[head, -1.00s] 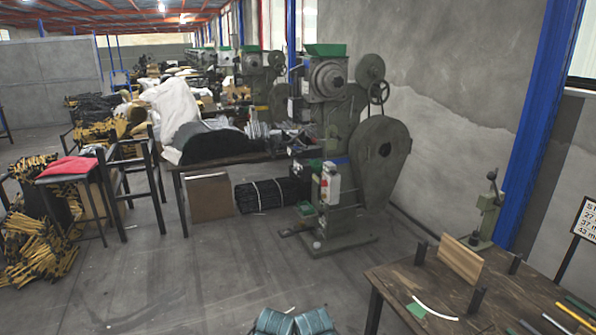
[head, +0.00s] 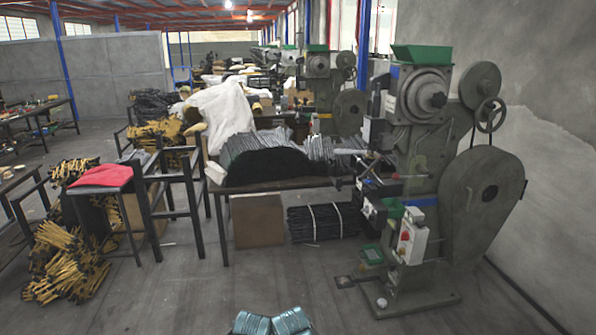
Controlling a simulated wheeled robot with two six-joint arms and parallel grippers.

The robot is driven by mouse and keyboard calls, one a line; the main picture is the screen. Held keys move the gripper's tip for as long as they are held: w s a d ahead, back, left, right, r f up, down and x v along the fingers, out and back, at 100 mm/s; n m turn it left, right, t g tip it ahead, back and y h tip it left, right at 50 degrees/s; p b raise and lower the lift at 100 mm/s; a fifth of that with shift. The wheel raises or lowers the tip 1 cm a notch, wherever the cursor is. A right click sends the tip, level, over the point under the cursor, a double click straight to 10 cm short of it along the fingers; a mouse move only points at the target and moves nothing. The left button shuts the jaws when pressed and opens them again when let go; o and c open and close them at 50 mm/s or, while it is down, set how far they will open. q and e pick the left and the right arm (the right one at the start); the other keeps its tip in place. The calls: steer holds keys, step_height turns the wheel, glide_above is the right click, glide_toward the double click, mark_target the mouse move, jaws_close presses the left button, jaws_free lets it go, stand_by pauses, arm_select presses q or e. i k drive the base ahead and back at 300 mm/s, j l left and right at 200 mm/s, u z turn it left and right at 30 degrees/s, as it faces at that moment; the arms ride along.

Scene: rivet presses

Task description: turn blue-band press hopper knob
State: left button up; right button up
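A grey-green press (head: 440,180) stands at the right, the nearest of the presses. It shows blue at its upper left edge and a blue strip at its waist. A green hopper (head: 420,54) sits on its top, above a round grey drum (head: 425,93). I cannot make out a knob on the hopper. A spoked handwheel (head: 490,115) is on the press's right side. A second press (head: 322,85) with a green hopper stands farther back.
A table (head: 285,184) with dark and grey strips stands left of the press. Black stools (head: 178,190), one with a red cloth (head: 107,175), stand left, by yellow-black piles (head: 70,270). A box (head: 258,221) and a black bundle (head: 323,222) lie under the table. The front floor (head: 200,290) is clear.

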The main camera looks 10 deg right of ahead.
mark_target(438, 99)
steer(key=i+z, duration=0.3)
steer(key=i, duration=0.25)
steer(key=i+j+z, duration=0.3)
steer(key=i, duration=0.25)
steer(key=i+l+z, duration=0.2)
steer(key=z, duration=0.3)
steer(key=i+z, duration=0.75)
steer(key=z, duration=0.2)
steer(key=i+z, duration=0.3)
steer(key=i, duration=0.25)
steer(key=u, duration=0.25)
